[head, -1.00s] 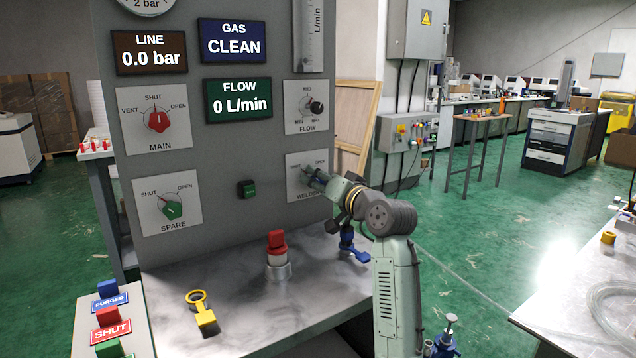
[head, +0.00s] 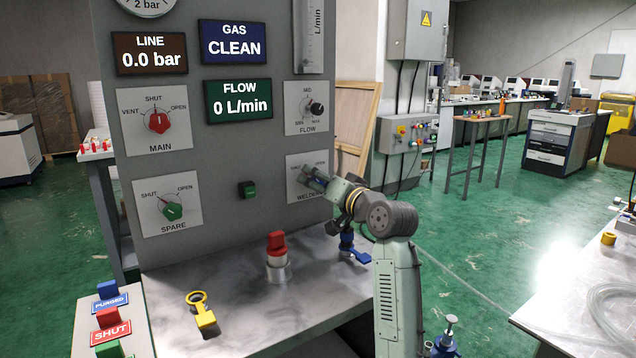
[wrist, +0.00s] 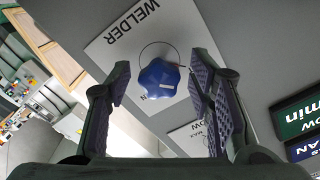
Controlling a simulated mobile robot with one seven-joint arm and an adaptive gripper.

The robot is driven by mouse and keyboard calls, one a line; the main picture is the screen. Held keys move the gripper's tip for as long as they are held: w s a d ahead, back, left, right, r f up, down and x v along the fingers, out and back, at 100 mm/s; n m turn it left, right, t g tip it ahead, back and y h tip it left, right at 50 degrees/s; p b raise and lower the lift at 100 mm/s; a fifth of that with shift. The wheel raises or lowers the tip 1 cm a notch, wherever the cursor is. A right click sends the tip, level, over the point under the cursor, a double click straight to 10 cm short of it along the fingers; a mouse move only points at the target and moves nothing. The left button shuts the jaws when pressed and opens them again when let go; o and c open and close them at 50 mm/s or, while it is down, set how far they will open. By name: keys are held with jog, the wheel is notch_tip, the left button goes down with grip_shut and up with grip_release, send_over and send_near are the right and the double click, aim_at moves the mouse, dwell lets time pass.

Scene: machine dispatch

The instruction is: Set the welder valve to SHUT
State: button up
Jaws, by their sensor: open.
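The welder valve is a blue knob (wrist: 160,82) on a white plate (wrist: 125,62) marked WELDER, upside down in the wrist view. My gripper (wrist: 162,85) is open, with one finger on each side of the knob and a visible gap on both sides. In the head view my gripper (head: 314,178) reaches to the WELDER plate (head: 298,163) and hides the knob. The plate's SHUT and OPEN marks are small and partly covered. In the wrist view the fingers cover parts of the plate, and the knob's setting is hard to read.
The panel (head: 225,150) also carries the MAIN (head: 157,119), SPARE (head: 172,210) and FLOW (head: 315,108) knobs and a small green button (head: 247,189).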

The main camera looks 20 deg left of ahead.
jog(key=v, duration=1.2)
